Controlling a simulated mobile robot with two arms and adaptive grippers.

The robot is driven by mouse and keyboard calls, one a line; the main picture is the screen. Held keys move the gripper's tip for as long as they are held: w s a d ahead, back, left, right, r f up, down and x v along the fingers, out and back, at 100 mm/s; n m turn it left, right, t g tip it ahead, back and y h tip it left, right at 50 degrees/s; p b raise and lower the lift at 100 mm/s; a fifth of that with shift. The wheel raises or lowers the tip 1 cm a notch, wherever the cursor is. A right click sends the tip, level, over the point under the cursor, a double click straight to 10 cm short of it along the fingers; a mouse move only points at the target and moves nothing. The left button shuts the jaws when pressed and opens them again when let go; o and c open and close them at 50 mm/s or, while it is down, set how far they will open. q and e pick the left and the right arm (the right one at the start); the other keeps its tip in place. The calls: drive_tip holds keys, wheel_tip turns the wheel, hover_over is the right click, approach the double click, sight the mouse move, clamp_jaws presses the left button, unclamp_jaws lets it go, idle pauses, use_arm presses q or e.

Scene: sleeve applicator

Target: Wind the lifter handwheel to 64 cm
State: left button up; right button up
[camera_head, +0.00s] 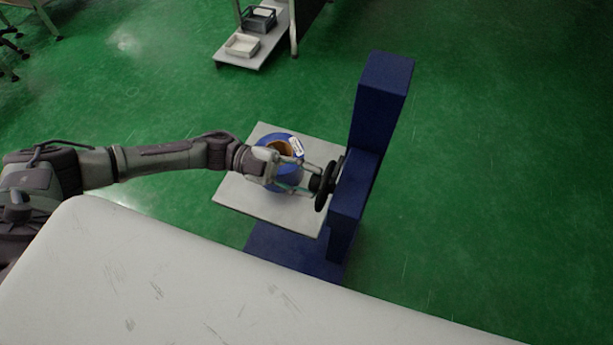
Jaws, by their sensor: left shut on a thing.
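The lifter (378,110) is a dark blue column on a blue base, standing on the floor beyond the white table. Its black handwheel (325,187) is on the column's left side. My left gripper (312,181) reaches in from the left over the lifter's pale platform (245,203) and is shut on the handwheel's knob or hub; which of the two is hard to tell. A blue round pot (285,150) with a brown inside and a white label stands on the platform, partly hidden behind my gripper. No height scale can be read. My right gripper is not in view.
A white scratched tabletop (150,285) fills the foreground. A shelf (262,50) with a white tray (242,45) and a dark crate (259,18) stands at the back. Green floor is clear to the right of the lifter.

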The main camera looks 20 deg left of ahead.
use_arm(q)
drive_tip(key=shift+n+p, duration=1.8)
drive_tip(key=shift+n, duration=2)
drive_tip(key=o, duration=1.1)
drive_tip(key=shift+o, duration=0.2)
drive_tip(key=shift+a, duration=0.15)
